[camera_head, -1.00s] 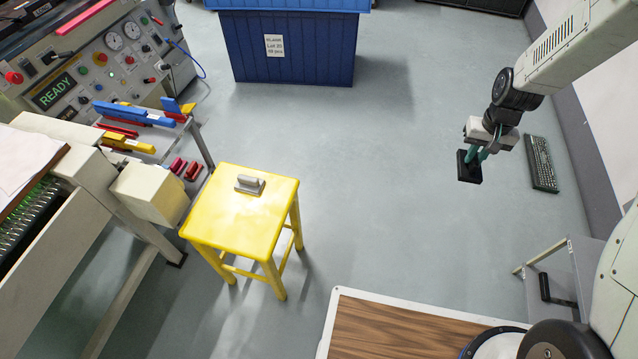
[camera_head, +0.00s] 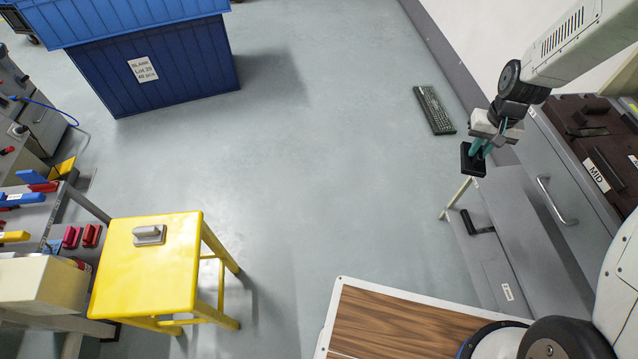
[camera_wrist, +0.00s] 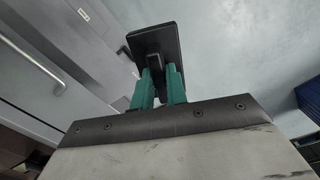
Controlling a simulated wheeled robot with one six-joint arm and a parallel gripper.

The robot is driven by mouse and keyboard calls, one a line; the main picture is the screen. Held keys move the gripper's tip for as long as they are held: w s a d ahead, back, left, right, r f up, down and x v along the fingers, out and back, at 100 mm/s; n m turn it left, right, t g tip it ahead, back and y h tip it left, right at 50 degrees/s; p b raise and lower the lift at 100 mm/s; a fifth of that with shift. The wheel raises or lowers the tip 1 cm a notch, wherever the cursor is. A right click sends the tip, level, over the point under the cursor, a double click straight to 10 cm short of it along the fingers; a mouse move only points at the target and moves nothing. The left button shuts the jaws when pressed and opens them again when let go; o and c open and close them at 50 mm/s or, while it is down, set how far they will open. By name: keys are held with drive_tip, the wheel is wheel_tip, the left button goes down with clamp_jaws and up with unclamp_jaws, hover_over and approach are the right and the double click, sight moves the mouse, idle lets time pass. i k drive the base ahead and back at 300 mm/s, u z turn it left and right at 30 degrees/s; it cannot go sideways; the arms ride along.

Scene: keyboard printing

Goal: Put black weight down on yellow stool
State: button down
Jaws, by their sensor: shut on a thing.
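My gripper (camera_head: 480,149) is at the upper right of the head view, its teal fingers shut on the handle of the black weight (camera_head: 470,160). The black weight also shows in the wrist view (camera_wrist: 157,42) as a dark rectangular plate with a grip bar between the fingers (camera_wrist: 160,88). It is held in the air, away from any surface. The yellow stool (camera_head: 150,280) stands at the lower left of the head view, well apart from my gripper. A grey weight (camera_head: 149,235) with a handle sits on the stool's seat near its far edge.
A blue bin (camera_head: 155,70) stands at the upper left. A keyboard (camera_head: 434,110) lies on the floor near the wall. A grey drawer cabinet (camera_head: 545,170) is right of my gripper. A wooden-topped platform (camera_head: 385,325) is at the bottom. Open floor lies between the stool and cabinet.

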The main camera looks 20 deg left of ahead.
sight(142, 284)
drive_tip(key=u, duration=0.05)
drive_tip(key=k, duration=2.25)
drive_tip(key=u, duration=1.3)
drive_tip(key=i, duration=1.25)
